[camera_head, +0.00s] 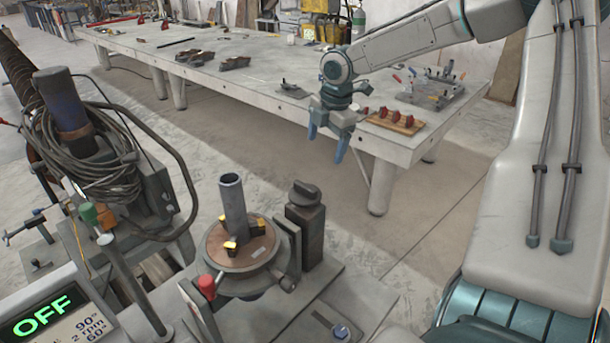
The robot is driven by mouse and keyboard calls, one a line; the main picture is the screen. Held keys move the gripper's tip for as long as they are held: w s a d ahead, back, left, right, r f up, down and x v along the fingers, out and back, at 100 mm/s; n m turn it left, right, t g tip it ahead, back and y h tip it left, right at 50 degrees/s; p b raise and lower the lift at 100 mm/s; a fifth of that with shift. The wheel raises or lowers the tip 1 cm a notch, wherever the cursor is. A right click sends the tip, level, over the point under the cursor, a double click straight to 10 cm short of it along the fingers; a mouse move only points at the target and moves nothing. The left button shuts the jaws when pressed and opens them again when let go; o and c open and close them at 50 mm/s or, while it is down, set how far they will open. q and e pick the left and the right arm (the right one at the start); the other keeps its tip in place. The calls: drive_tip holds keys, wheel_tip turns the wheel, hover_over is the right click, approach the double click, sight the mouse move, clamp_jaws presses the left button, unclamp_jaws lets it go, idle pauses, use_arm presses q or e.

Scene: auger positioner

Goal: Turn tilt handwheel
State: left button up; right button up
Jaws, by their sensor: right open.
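The positioner's round table (242,246) stands in the lower middle, with an upright grey pipe (233,205) on it between yellow-tipped clamps. A red-knobbed handle (207,286) sits at the table's front left; it may belong to the tilt handwheel, but its wheel is not clearly seen. A dark knob (305,194) tops a block right of the table. My right gripper (326,147) is open and empty, its blue fingers pointing down. It is above and beyond the positioner, in front of the long table's edge, well apart from the handle. My left gripper is not in view.
A long grey worktable (220,75) with clamps and a wooden block with red parts (395,121) lies behind. A cable coil (105,165) and post stand left. A display reading OFF (45,312) is at lower left. Floor between positioner and worktable is clear.

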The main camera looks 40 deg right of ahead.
wheel_tip(320, 180, up, 5)
drive_tip(key=n+g, duration=0.2)
hover_over(305, 185)
drive_tip(key=p, duration=0.1)
wheel_tip(305, 185, down, 11)
drive_tip(key=shift+f+p, duration=0.1)
drive_tip(key=shift+p, duration=0.9)
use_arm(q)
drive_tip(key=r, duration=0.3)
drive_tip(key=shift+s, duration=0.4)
use_arm(e)
drive_tip(key=c, duration=1)
